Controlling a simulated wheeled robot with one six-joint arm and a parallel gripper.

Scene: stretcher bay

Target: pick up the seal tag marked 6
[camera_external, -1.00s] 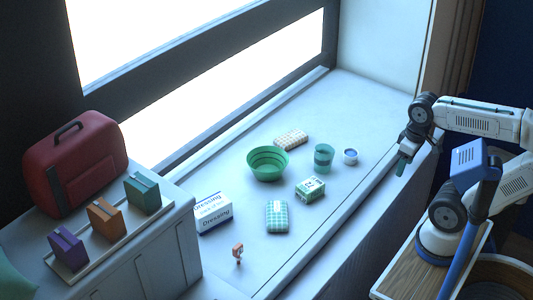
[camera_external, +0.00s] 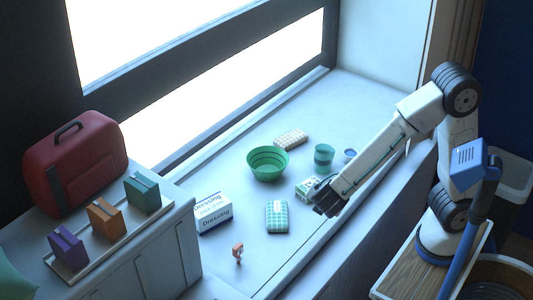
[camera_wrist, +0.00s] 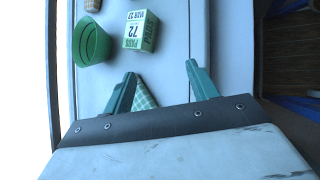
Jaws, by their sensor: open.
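The seal tag (camera_external: 238,250) is a small orange-red piece near the front of the pale ledge in the external view. Its marking is too small to read there. It does not show in the wrist view. My gripper (camera_external: 322,208) is above the ledge, right of the tag and well apart from it.
A green checked packet (camera_external: 277,217) and a Dressing box (camera_external: 213,214) lie near the tag. A green bowl (camera_external: 267,163), pads box (camera_wrist: 140,32), teal cup (camera_external: 324,155) and cream packet (camera_external: 291,137) stand farther back. The ledge front is mostly clear.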

